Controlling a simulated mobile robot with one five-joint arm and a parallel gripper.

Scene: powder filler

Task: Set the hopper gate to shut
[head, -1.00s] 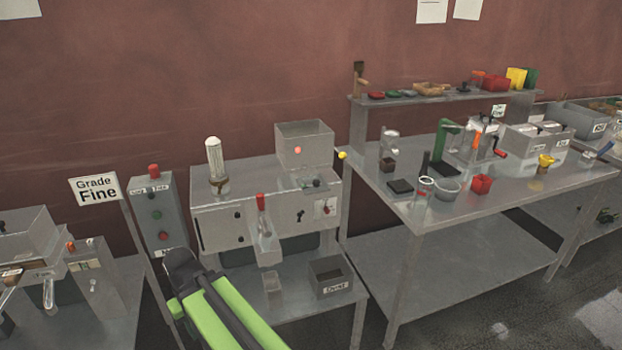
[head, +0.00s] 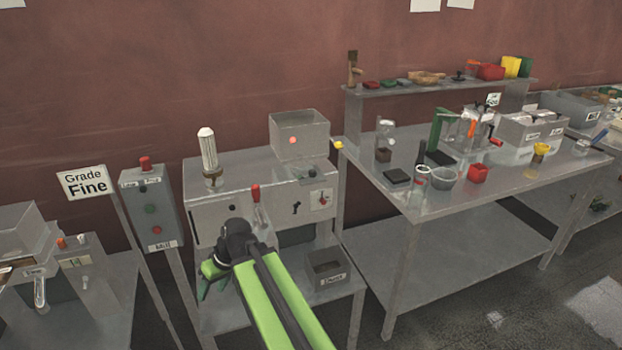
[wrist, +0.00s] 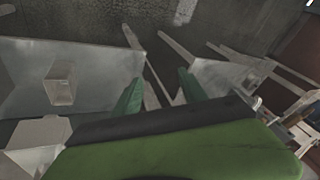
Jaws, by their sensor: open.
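The powder filler (head: 222,210) stands on a metal bench, with an open grey hopper box (head: 300,135) on top. A small yellow knob (head: 338,145) shows beside the hopper at the right. A red-handled lever (head: 255,193) stands upright on the filler's front. I cannot tell which of these belongs to the gate. My gripper (head: 206,281) is in front of and below the filler's left part, apart from the knob and lever. In the wrist view its two green fingers (wrist: 160,92) are spread with nothing between them. My arm hides part of the filler's lower front.
A control post (head: 150,205) with several coloured buttons stands left of the filler, by a "Grade Fine" sign (head: 86,182). A grey bin (head: 327,270) sits on the lower shelf. A cluttered workbench (head: 440,212) stands at right.

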